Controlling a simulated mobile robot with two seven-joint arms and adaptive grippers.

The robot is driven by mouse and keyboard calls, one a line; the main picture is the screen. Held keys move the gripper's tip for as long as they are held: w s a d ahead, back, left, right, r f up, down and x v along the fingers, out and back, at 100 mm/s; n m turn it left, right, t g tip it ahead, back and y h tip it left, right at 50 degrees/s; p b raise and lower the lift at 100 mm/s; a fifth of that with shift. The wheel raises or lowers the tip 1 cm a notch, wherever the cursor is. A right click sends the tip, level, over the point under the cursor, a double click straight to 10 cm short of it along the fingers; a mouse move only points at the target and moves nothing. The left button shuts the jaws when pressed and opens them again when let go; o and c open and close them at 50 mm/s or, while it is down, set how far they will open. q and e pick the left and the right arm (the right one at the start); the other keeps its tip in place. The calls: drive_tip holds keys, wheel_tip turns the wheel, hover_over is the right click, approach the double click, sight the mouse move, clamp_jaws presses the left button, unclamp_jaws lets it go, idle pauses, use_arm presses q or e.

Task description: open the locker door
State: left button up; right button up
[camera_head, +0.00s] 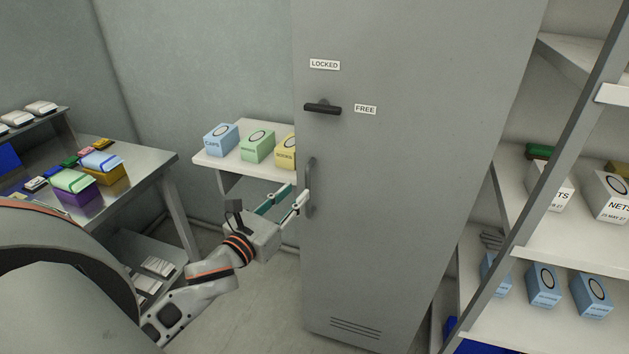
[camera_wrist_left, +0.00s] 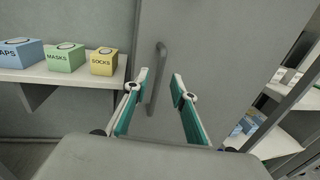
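The grey locker door (camera_head: 400,180) is flat and looks shut. Its vertical bar handle (camera_head: 311,187) is near the left edge, and also shows in the left wrist view (camera_wrist_left: 157,72). Above it a dark lever (camera_head: 322,108) lies roughly horizontal, pointing toward the FREE label (camera_head: 365,109); the LOCKED label (camera_head: 325,64) is above. My left gripper (camera_head: 297,193) is open at the bar handle. In the left wrist view its fingers (camera_wrist_left: 160,88) are spread, with the bar between them in the picture; I cannot tell whether they touch it. My right gripper is not seen.
A shelf (camera_head: 234,163) with blue, green and yellow boxes stands close left of the locker, near my left gripper. A metal table (camera_head: 140,165) with packages is further left. A shelving rack (camera_head: 560,235) with boxes stands at right. Some floor before the locker is clear.

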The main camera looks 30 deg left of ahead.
use_arm(q)
drive_tip(key=w, duration=0.7)
drive_tip(key=shift+a, duration=0.15)
drive_tip(key=shift+c, duration=0.3)
clamp_jaws()
